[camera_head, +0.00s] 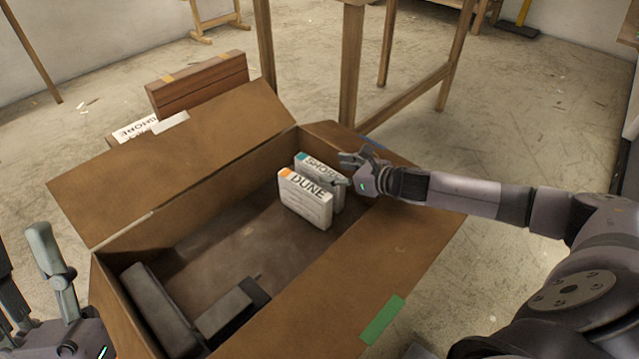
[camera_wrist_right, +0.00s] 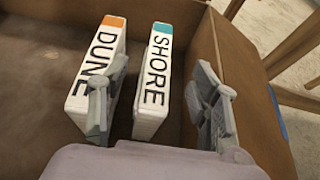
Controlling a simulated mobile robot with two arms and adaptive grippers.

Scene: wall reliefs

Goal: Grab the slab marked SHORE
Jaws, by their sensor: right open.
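The white slab marked SHORE (camera_head: 322,170), with a teal corner, stands upright in the far right corner of an open cardboard box (camera_head: 335,262). The white slab marked DUNE (camera_head: 305,203), with an orange corner, stands just in front of it. My right gripper (camera_head: 350,172) is open at the SHORE slab. In the right wrist view, its fingers (camera_wrist_right: 158,108) are on either side of the SHORE slab (camera_wrist_right: 154,80), one of them in front of the DUNE slab (camera_wrist_right: 95,75). My left gripper (camera_head: 60,285) is at the lower left, outside the box; its jaw state is unclear.
Dark grey blocks (camera_head: 160,305) lie in the near left part of the box. The box's raised flap (camera_head: 180,165) stands at the back left. Behind it are brown boxes (camera_head: 200,82) and a white label with lettering (camera_head: 135,130). Wooden stand legs (camera_head: 350,65) rise behind the box.

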